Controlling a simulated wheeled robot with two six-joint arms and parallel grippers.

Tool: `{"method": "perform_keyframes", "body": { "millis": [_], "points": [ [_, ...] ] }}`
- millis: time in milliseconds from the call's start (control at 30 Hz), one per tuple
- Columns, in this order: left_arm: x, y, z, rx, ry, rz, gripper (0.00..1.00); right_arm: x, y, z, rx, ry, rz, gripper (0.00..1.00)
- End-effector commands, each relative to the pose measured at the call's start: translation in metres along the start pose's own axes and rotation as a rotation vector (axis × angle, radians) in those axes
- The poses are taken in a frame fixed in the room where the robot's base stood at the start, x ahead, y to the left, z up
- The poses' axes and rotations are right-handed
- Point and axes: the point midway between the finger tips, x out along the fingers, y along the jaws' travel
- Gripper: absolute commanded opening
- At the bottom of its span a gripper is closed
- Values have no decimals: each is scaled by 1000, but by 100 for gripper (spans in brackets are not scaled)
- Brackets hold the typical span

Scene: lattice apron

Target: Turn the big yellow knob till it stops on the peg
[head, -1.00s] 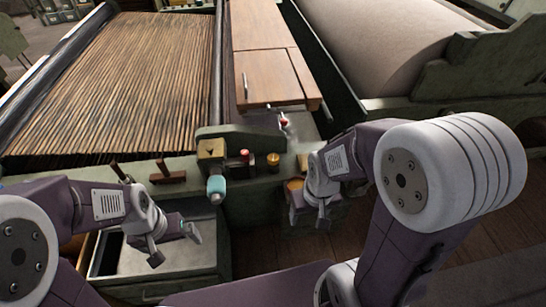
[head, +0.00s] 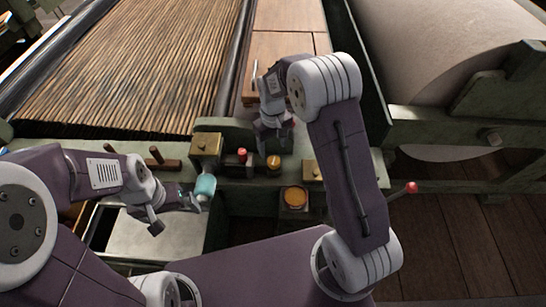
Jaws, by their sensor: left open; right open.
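The big yellow knob (head: 295,197) sits on a green housing at the front of the machine, right of centre, with its round top facing up. Nothing touches it. A smaller yellow-orange knob (head: 274,163) stands behind it on the green rail. A peg cannot be told apart clearly. My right gripper (head: 275,139) is open, pointing down, beyond the big knob and close above the rail near the small knob. My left gripper (head: 176,214) is open and empty, left of the knob, near a cyan cylinder (head: 205,187); I cannot tell whether they touch.
A brass block (head: 206,147) and a red knob (head: 242,155) stand on the rail. A red-tipped lever (head: 411,187) sticks out at right. A grey metal tray (head: 155,240) lies below my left gripper. The slatted apron (head: 130,70) fills the back left.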

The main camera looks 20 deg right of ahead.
Motion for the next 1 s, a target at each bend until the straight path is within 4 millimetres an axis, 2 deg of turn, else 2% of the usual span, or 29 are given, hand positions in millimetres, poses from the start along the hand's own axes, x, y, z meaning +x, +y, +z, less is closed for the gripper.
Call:
{"method": "perform_keyframes", "body": {
  "millis": [200, 333, 500, 733, 933, 967, 1000],
  "points": [
    [2, 0, 0, 0, 0, 0, 100, 47, 0, 2, 2, -5, -1, 64],
    [3, 0, 0, 0, 0, 0, 100, 68, 0, 1, 2, -2, 0, 64],
    [3, 0, 0, 0, 0, 0, 100, 81, 0, 0, 2, 0, 0, 64],
    [3, 0, 0, 0, 1, 0, 100, 82, 1, 0, 2, 1, 0, 64],
    [3, 0, 0, 0, 0, 0, 100, 82, 0, 0, 2, 1, 0, 9],
    [3, 0, 0, 0, 0, 0, 100, 81, 0, 0, 2, 1, 0, 2],
    [3, 0, 0, 0, 1, 0, 100, 81, 0, 0, 2, 1, 0, 2]
  ]
}}
